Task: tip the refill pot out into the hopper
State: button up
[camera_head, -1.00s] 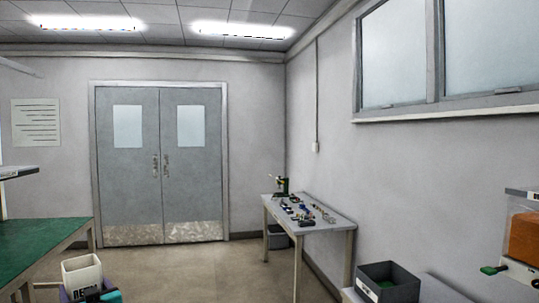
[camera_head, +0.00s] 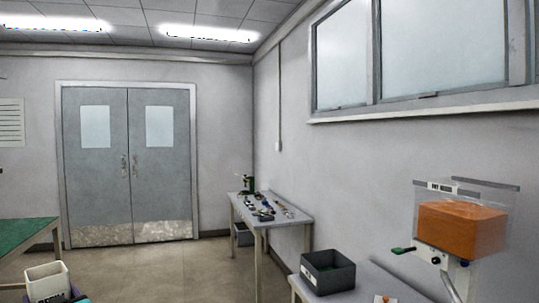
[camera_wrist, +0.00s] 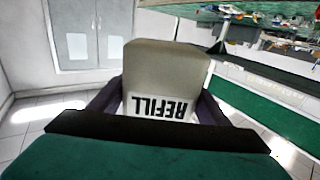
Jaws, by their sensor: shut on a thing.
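The refill pot (camera_head: 47,282) is a pale square pot at the lower left of the head view, upright, its open top showing. In the wrist view the pot (camera_wrist: 165,72) shows its REFILL label upside down. My gripper (camera_wrist: 160,108) is shut on the pot, with dark fingers along both sides of it. The pot's contents cannot be seen. The hopper (camera_head: 462,225) is a clear box holding an orange mass, at the right of the head view, well apart from the pot. A green-handled lever (camera_head: 403,250) sticks out at its lower left.
A dark open bin (camera_head: 327,270) stands on the pale bench (camera_head: 368,287) left of the hopper. A small table (camera_head: 270,220) with several tools stands farther back. A green-topped bench (camera_head: 28,236) is at the left. Open floor (camera_head: 165,270) lies between.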

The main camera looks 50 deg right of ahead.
jog(key=shift+s+a, duration=0.2)
jog(key=shift+s, duration=0.05)
jog(key=shift+d, duration=0.25)
